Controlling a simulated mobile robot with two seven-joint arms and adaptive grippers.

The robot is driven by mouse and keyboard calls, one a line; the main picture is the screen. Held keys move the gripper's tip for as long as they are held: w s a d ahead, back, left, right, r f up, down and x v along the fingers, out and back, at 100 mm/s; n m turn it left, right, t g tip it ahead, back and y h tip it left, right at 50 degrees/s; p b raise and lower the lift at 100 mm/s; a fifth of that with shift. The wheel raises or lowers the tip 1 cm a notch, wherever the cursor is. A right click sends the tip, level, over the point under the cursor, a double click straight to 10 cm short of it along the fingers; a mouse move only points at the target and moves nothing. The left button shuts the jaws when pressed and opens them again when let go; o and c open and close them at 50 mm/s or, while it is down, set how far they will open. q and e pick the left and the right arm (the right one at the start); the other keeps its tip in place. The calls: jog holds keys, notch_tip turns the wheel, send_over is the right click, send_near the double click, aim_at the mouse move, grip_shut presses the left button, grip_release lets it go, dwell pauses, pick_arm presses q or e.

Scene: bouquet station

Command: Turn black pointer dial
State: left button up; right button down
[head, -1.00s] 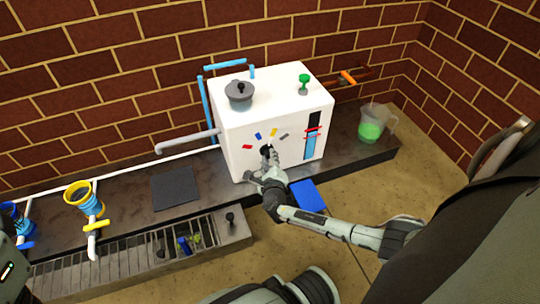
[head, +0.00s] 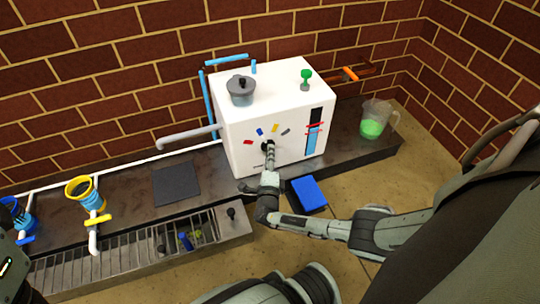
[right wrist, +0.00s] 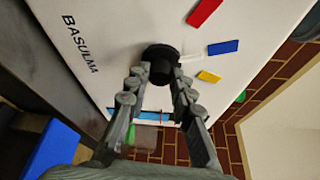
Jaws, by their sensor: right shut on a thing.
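The black pointer dial (head: 266,146) is on the front of a white box (head: 240,150). In the right wrist view the dial (right wrist: 160,58) sits between the two fingertips of my right gripper (right wrist: 158,80), which is shut on it. Red (right wrist: 205,12), blue (right wrist: 223,47) and yellow (right wrist: 209,76) marks lie around it. A pale strip (right wrist: 192,58) beside the dial points between blue and yellow; I cannot tell for certain that it is the pointer. The head view also shows a grey mark (head: 285,132). My right gripper (head: 269,155) partly hides the dial there. My left gripper is not seen.
A lidded grey pot (head: 241,92) and a green knob (head: 305,78) are on top of the box. A jug with green liquid (head: 373,122) stands right of it. A blue block (head: 307,194) is close to my right forearm. A dark mat (head: 175,183) lies left.

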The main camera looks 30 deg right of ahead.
dwell(0.3)
jog(key=c, duration=1.3)
grip_release()
jog(key=r, duration=0.9)
jog(key=shift+d, duration=0.2)
jog(key=shift+a+r, duration=0.1)
jog(key=shift+r, duration=0.45)
